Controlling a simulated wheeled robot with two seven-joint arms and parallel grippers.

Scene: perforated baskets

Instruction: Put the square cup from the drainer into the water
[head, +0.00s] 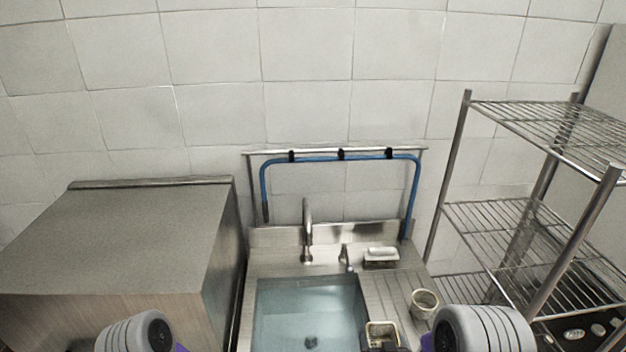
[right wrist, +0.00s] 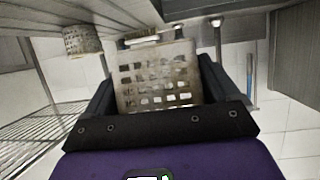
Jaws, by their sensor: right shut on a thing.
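The square cup (head: 382,329) is a pale beige perforated basket over the drainer's near part, close to the right edge of the water in the head view. It also shows large in the right wrist view (right wrist: 155,75), between the two dark fingers. My right gripper (head: 388,346) is shut on it. Whether the cup touches the drainer is hard to tell. The water (head: 308,312) fills the sink basin left of the cup. The grooved drainer (head: 385,293) lies right of the basin. My left arm shows at the bottom left, but its gripper is out of frame.
A round perforated cup (head: 424,303) stands on the drainer, right of the square cup. A faucet (head: 307,235) rises behind the basin, with a soap dish (head: 381,257) at the back right. A wire rack (head: 530,220) stands right, a steel cabinet (head: 120,235) left.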

